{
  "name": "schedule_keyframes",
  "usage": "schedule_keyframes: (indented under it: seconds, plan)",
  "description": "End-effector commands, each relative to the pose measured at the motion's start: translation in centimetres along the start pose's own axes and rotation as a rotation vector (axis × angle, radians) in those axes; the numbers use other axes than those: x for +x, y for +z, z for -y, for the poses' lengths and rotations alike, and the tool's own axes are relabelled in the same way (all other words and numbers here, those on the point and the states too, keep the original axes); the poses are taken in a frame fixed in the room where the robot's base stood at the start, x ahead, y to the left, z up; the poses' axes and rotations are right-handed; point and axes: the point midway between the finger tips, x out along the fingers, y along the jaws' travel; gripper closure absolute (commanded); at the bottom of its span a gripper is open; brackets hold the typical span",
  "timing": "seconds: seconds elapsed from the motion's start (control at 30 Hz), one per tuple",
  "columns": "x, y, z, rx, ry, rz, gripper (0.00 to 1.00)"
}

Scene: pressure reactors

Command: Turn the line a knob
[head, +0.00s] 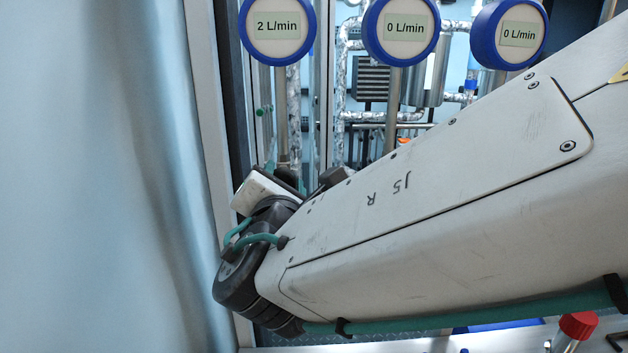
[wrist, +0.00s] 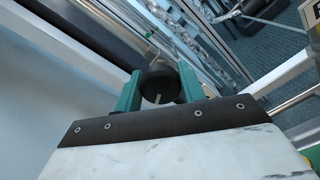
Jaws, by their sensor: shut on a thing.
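In the wrist view a round black knob (wrist: 159,84) with a pale line on its face sits between the two green fingers of my gripper (wrist: 160,88). The fingers are shut on the knob from both sides. In the head view my arm hides the knob and most of the gripper. The left gauge (head: 277,30), blue-rimmed, reads 2 L/min. The middle gauge (head: 402,30) and the right gauge (head: 509,34) each read 0 L/min. I cannot tell from the views which gauge belongs to line a.
Foil-wrapped pipes (head: 293,115) and a metal frame stand behind the gauges. A pale blue wall or panel (head: 100,180) fills the left side. A red-capped bottle (head: 578,325) is at the lower right, below my arm.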

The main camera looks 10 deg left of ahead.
Motion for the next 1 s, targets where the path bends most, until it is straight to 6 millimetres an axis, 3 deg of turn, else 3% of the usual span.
schedule_keyframes:
  seconds: [0.37,1.0]
  plan:
    - [-0.03,-0.03,-0.01,-0.189,-0.001,0.000,0.83]
    - [-0.03,-0.12,-0.12,-0.791,0.000,-0.001,0.83]
